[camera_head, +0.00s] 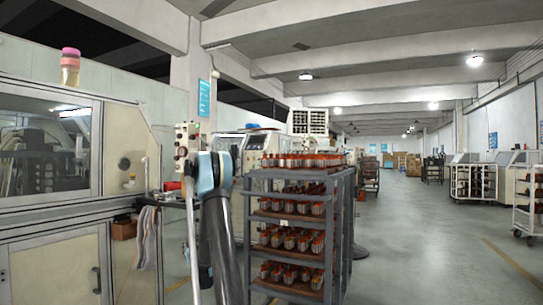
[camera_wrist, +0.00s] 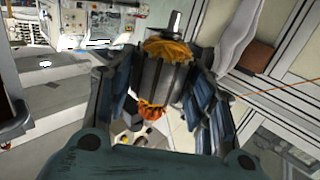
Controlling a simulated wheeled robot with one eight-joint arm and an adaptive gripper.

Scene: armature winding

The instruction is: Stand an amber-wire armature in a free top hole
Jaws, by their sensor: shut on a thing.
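My gripper (camera_wrist: 163,82) is shut on an armature (camera_wrist: 166,74) in the wrist view. The armature has a grey slotted core, amber wire at both ends and a pale shaft stub pointing up in the picture. The dark fingers lie on either side of the core. In the head view a grey rack (camera_head: 331,245) stands just right of my arm. Its top shelf (camera_head: 288,173) carries several armatures (camera_head: 300,160) with orange-red windings. The holes in the top shelf are too small to make out. In the head view I cannot make out the gripper or the held armature.
Lower rack shelves also hold several armatures (camera_head: 290,240). A machine with a glass window (camera_head: 45,150) stands at the left, with a cloth (camera_head: 147,235) hanging beside it. The aisle floor (camera_head: 430,240) right of the rack is clear. A white trolley (camera_head: 475,182) stands farther off.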

